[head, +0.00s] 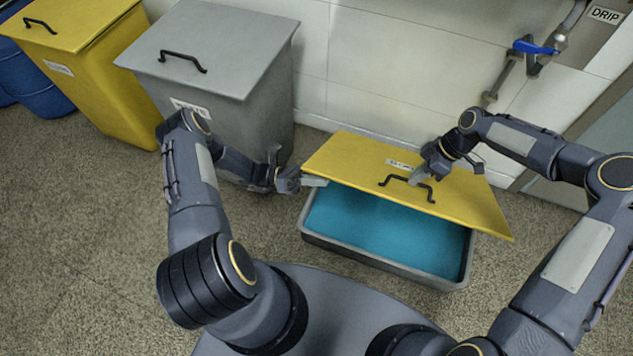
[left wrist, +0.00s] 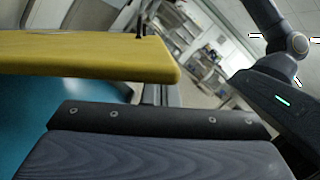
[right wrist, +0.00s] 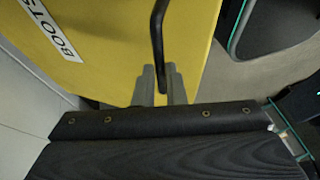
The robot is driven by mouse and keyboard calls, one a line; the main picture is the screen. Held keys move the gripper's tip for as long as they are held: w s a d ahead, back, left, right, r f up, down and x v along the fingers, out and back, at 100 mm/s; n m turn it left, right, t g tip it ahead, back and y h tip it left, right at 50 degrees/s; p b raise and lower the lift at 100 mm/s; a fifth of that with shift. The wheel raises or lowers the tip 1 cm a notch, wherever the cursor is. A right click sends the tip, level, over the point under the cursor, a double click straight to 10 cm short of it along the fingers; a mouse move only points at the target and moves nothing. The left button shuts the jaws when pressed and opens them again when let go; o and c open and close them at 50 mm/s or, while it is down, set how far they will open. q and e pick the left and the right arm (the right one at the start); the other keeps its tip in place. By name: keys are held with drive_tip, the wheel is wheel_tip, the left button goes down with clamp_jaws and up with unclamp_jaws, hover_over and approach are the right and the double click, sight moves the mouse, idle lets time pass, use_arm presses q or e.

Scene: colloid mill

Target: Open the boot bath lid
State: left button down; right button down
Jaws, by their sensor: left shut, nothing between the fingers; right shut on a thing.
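The boot bath (head: 310,237) is a grey tray on the floor with blue liquid in it. Its yellow lid (head: 335,158) is partly raised, its front edge above the tray so the liquid shows below. My right gripper (head: 418,180) is shut on the lid's black handle (head: 433,193); the handle also shows at the fingers in the right wrist view (right wrist: 158,40). My left gripper (head: 322,182) is shut and empty at the lid's left front edge. The lid's edge shows close in the left wrist view (left wrist: 90,58); I cannot tell whether the fingers touch it.
A grey lidded bin (head: 215,100) stands behind my left arm, with a yellow bin (head: 110,90) and blue drums (head: 45,100) further left. A tiled wall (head: 400,75) with a blue-handled valve (head: 535,48) is behind the bath. Floor at the left is clear.

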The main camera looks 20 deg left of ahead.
use_arm(q)
drive_tip(key=shift+f, duration=0.1)
use_arm(e)
drive_tip(key=shift+w+d+f, duration=0.2)
drive_tip(key=shift+w+d, duration=0.05)
drive_tip(key=shift+w, duration=0.4)
use_arm(q)
drive_tip(key=shift+w+a+r, duration=0.1)
drive_tip(key=shift+w+r, duration=0.35)
drive_tip(key=shift+r, duration=0.2)
drive_tip(key=shift+w+r, duration=0.4)
drive_tip(key=shift+r, duration=0.2)
use_arm(e)
drive_tip(key=shift+f, duration=0.15)
use_arm(q)
drive_tip(key=shift+w+f, duration=0.1)
use_arm(e)
drive_tip(key=c, duration=1.5)
unclamp_jaws()
drive_tip(key=shift+a, duration=0.1)
